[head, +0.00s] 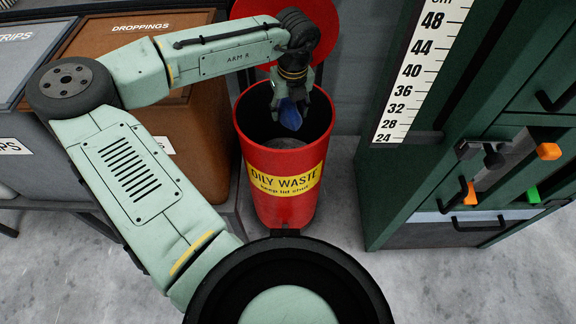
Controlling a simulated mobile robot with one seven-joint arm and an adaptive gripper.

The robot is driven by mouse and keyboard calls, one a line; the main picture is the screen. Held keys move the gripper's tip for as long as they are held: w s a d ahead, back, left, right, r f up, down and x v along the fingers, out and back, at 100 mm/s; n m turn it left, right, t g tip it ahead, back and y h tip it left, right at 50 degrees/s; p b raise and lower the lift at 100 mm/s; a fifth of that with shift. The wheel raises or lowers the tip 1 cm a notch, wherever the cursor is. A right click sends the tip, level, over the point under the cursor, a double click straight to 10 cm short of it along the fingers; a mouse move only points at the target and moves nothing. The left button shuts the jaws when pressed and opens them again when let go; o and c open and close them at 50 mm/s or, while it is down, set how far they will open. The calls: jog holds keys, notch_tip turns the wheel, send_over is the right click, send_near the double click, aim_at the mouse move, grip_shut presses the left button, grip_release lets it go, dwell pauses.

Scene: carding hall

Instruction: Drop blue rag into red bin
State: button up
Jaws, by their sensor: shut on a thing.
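The red bin (283,210) stands on the floor in the middle of the head view, with a yellow label reading "OILY WASTE". Its red lid (325,22) is raised at the back, partly hidden by my arm. My gripper (292,108) points down over the bin's open mouth and is shut on the blue rag (291,117). The rag hangs below the fingers, in line with the dark inside of the bin. I cannot tell exactly how far it is above or below the rim. A grey surface shows inside the bin below it.
A brown box marked "DROPPINGS" (190,120) stands on a table left of the bin. A dark green machine (440,180) with a white height scale (418,65), handles and orange and green knobs stands to the right. Grey floor (345,255) is clear between bin and machine.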

jog(key=o, duration=1.2)
jog(key=shift+r, duration=0.1)
jog(key=r, duration=0.4)
jog(key=s+r, duration=0.1)
jog(key=r, duration=0.6)
jog(key=shift+s+d+r, duration=0.3)
jog(key=shift+s+r, duration=0.05)
jog(key=shift+r, duration=0.05)
